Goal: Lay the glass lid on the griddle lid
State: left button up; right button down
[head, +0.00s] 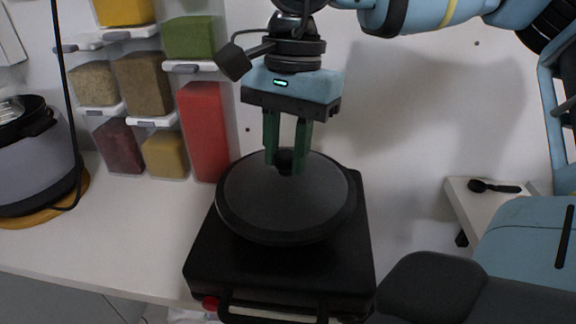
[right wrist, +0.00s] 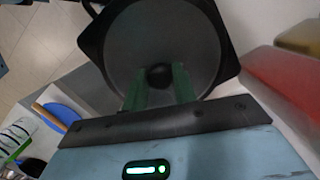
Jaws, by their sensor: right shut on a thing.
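The glass lid (head: 285,208) is a round, dark, see-through disc with a dark rim and a black knob (head: 285,160). It is over the black griddle lid (head: 215,260), roughly level; I cannot tell if they touch. My right gripper (head: 286,170) comes from above with its green fingers shut on the knob. The right wrist view shows the fingers (right wrist: 160,92) on either side of the round knob (right wrist: 158,75), with the glass lid (right wrist: 150,30) beyond. The lid hides much of the griddle's top. My left gripper is not in view.
Spice dispensers, including a tall red one (head: 206,130), stand behind to the left. A grey cooker (head: 35,160) is at the far left. A small white shelf (head: 480,215) with a black spoon (head: 495,187) is at the right. The white counter (head: 120,230) is clear left of the griddle.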

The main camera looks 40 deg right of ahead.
aim_at(288, 171)
jog(key=shift+d+f, duration=0.2)
jog(key=shift+f, duration=1.55)
jog(key=shift+f, duration=0.1)
jog(key=shift+f, duration=0.1)
jog(key=c, duration=1.1)
grip_release()
jog(key=r, duration=0.4)
jog(key=d+r, duration=0.1)
jog(key=r, duration=0.3)
jog(key=r+p, duration=0.1)
jog(key=r, duration=0.3)
jog(key=shift+w+d+r, duration=0.15)
jog(key=shift+w+d, duration=0.1)
jog(key=shift+d, duration=0.1)
